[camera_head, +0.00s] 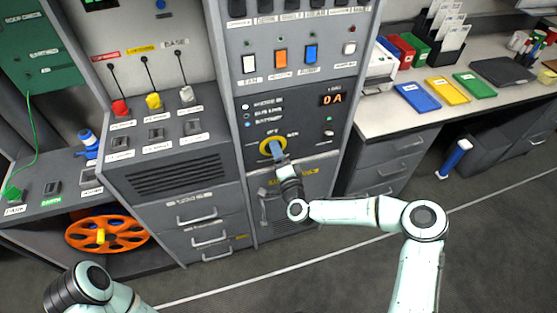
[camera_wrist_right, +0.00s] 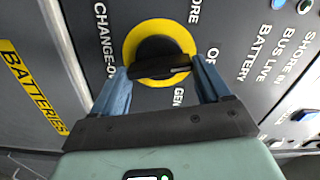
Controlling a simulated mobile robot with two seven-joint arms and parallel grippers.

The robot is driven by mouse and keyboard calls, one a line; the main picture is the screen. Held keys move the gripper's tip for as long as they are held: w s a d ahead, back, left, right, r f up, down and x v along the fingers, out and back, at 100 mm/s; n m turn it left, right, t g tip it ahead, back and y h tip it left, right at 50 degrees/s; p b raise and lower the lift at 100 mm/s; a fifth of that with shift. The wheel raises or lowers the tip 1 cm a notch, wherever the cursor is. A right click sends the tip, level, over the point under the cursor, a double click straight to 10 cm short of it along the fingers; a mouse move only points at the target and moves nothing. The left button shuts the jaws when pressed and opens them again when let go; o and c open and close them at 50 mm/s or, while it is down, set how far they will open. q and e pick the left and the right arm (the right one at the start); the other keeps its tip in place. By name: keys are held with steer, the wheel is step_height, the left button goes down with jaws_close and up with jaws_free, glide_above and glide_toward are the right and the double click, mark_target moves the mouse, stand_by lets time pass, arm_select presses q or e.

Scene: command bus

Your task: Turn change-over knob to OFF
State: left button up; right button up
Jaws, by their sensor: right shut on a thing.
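The change-over knob has a yellow ring (camera_head: 264,150) and sits on the grey panel, below the red display. In the right wrist view the ring (camera_wrist_right: 160,27) surrounds a black handle (camera_wrist_right: 158,67), which lies crosswise. SHORE, a partly hidden OFF, and GEN are lettered to the right of the ring. The handle's right end lies between OFF and GEN in that view. My right gripper (camera_wrist_right: 163,78) is shut on the handle, with a blue finger at each end; it also shows in the head view (camera_head: 278,153). My left gripper is out of view; only its arm shows at bottom left.
The display (camera_head: 333,98) reads 0 A. Coloured rocker switches (camera_head: 281,59) sit above the knob. A sloped console (camera_head: 150,133) with levers stands to the left. A desk (camera_head: 400,118) with coloured folders is to the right. Drawers lie below, with open floor in front.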

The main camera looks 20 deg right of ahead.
steer(key=shift+m+b, duration=0.65)
steer(key=shift+m, duration=0.55)
steer(key=o, duration=1)
steer(key=s, duration=1.3)
steer(key=shift+s+d, duration=0.2)
steer(key=shift+d, duration=0.05)
